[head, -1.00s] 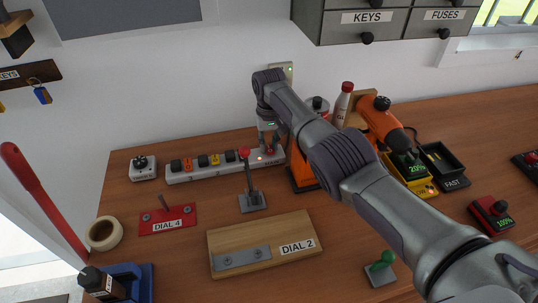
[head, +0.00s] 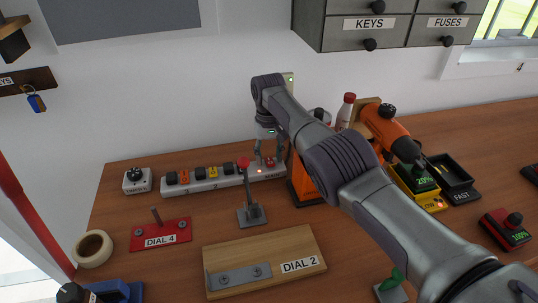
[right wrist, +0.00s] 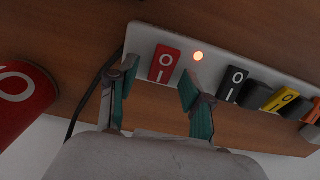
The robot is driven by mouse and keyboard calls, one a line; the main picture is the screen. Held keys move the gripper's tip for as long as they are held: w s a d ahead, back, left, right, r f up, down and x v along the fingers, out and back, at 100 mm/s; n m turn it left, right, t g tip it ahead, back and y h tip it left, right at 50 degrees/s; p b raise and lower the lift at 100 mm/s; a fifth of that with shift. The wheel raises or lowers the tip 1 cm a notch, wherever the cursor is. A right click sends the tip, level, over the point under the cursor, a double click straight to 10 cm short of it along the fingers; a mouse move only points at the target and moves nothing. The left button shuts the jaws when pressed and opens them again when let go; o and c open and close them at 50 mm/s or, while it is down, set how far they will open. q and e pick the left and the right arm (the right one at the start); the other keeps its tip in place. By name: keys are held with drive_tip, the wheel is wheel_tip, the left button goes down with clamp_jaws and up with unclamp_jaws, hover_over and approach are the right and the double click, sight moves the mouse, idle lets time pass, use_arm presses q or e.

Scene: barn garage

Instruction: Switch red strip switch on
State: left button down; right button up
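The white power strip (head: 205,187) lies along the back of the bench against the wall. Its red strip switch (right wrist: 165,63) is at one end, marked O and I, beside a small glowing red-orange light (right wrist: 198,56). Black, yellow and orange switches follow along the strip. My right gripper (right wrist: 158,92) is open and empty, pointing down at the strip, its two fingers apart on either side of the red switch in the right wrist view. Contact cannot be told. In the head view the right gripper (head: 268,152) partly hides that end. My left gripper is not in view.
A red-knobbed lever (head: 251,213) stands just in front of the strip. An orange tool (head: 392,135) and a bottle (head: 346,108) stand to the right of my right gripper. A red DIAL 4 plate (head: 160,236) and wooden DIAL 2 board (head: 300,242) lie nearer.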

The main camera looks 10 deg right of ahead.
sight(269, 158)
drive_tip(key=shift+r, duration=0.1)
wheel_tip(269, 158, up, 12)
drive_tip(key=shift+w, duration=0.2)
idle(0.5)
